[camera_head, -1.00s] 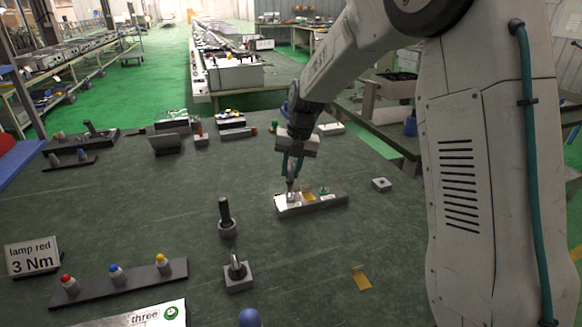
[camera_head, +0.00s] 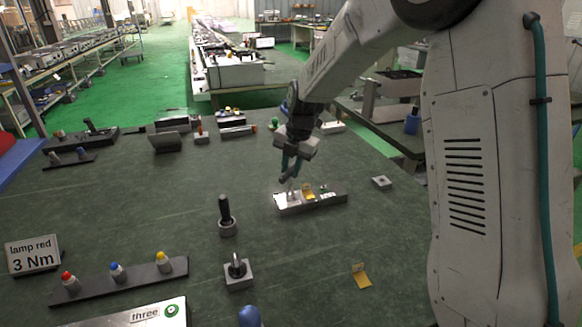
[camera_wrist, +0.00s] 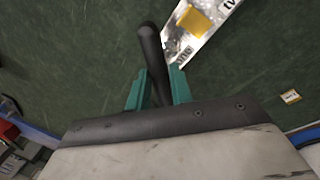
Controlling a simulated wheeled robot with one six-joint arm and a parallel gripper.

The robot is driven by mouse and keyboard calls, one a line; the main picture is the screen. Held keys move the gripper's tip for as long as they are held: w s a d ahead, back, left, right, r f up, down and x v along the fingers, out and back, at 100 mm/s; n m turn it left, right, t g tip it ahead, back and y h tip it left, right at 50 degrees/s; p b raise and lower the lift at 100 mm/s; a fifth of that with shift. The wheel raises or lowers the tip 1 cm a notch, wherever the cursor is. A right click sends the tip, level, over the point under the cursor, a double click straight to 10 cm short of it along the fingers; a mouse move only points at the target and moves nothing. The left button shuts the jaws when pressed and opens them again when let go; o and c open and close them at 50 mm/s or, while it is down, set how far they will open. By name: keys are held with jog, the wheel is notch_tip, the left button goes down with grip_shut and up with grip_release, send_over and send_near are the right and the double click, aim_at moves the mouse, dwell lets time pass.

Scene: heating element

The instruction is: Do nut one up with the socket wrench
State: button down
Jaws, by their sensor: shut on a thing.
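My gripper (camera_head: 288,170) is shut on a dark rod-shaped tool, which I take to be the socket wrench (camera_wrist: 150,45). Its rounded dark end sticks out past the teal fingers in the wrist view; its working end is hard to make out. The gripper is above the left end of a pale metal block (camera_head: 322,200), with a small gap below it in the head view. The block carries small metal posts (camera_head: 293,196) at its left end and a yellow plate (camera_head: 308,191). Part of the block also shows in the wrist view (camera_wrist: 208,22). I cannot tell which fastener is nut one.
A black-handled tool (camera_head: 224,207) stands in a round holder, and a square holder (camera_head: 239,277) stands nearer. A bar with coloured-top pieces (camera_head: 118,283) lies front left. A square grey piece (camera_head: 382,182) and a yellow plate (camera_head: 361,278) lie right. The table between is clear.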

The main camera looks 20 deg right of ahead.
jog(key=m, duration=0.3)
jog(key=shift+h, duration=0.3)
jog(key=m, duration=0.3)
jog(key=shift+a+m+t+h, duration=0.15)
jog(key=shift+m+t+h, duration=0.15)
jog(key=shift+m+h, duration=0.4)
jog(key=shift+m, duration=1.8)
